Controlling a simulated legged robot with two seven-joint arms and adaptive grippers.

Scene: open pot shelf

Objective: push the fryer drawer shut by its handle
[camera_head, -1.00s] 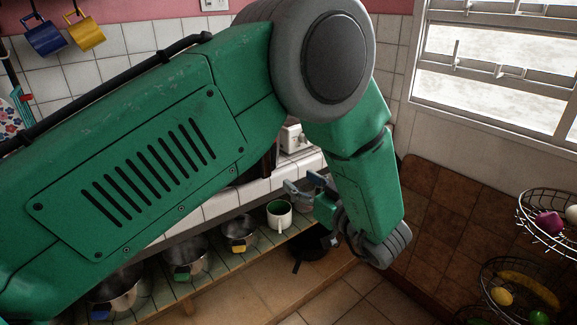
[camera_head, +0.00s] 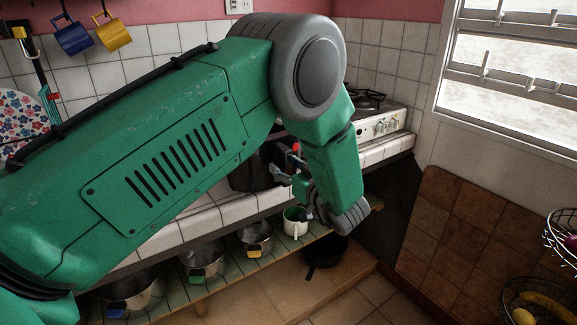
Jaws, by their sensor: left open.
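My left gripper (camera_head: 285,172) is open and empty, with its fingers pointing left. It is at the front of the white tiled counter, above the green-slatted shelf. A dark, rounded body (camera_head: 248,172), which looks like the fryer, stands on the counter just left of the fingers. My left arm covers much of it. I cannot make out its drawer or handle, nor tell whether the fingers touch it. My right gripper is not in view.
A white and green mug (camera_head: 295,221) stands on the shelf below the gripper, beside several metal pots. A white stove (camera_head: 380,126) is on the counter to the right. A black pan (camera_head: 326,255) is below. Wire fruit baskets (camera_head: 540,300) are at the lower right.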

